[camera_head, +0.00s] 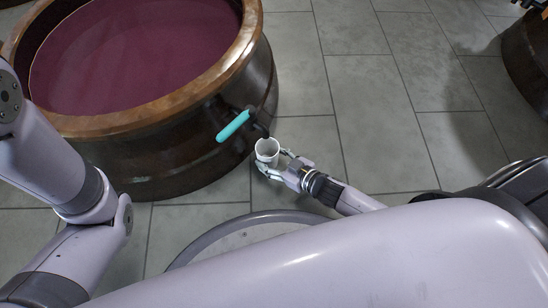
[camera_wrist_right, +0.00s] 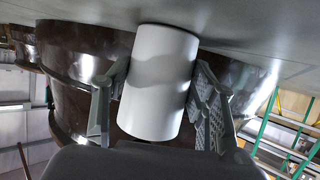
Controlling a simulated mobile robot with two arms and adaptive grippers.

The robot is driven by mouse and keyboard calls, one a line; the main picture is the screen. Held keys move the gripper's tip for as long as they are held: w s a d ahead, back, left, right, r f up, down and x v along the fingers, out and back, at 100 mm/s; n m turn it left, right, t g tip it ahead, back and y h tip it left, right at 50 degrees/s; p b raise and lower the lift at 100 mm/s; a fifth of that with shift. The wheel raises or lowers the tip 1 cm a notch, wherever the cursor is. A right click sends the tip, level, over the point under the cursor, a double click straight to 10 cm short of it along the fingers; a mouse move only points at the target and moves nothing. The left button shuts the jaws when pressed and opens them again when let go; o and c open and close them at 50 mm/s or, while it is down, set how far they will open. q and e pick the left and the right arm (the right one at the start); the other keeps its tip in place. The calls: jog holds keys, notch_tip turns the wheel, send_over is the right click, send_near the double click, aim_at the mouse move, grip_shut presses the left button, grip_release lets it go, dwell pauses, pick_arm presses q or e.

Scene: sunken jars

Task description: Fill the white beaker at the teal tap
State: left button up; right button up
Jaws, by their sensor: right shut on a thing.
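The white beaker (camera_head: 267,151) is near the jar's side, its open mouth facing up toward the head camera. My right gripper (camera_head: 272,164) is shut on it from the right. In the right wrist view the beaker (camera_wrist_right: 158,85) sits between the two fingers of the gripper (camera_wrist_right: 160,105). The teal tap handle (camera_head: 234,126) sticks out from the jar, just up and left of the beaker. The dark spout (camera_head: 259,128) is close to the beaker's rim; I cannot tell whether it is directly over the mouth. No liquid stream is visible. My left gripper is out of view.
A big dark jar (camera_head: 190,160) with a copper-brown rim and dark red liquid (camera_head: 130,50) fills the upper left. Another dark jar (camera_head: 530,60) stands at the right edge. Grey tiled floor (camera_head: 370,110) between them is clear.

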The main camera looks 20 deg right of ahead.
jog(key=shift+f, duration=0.25)
dwell(0.3)
jog(key=o, duration=1.6)
jog(key=v, duration=1.2)
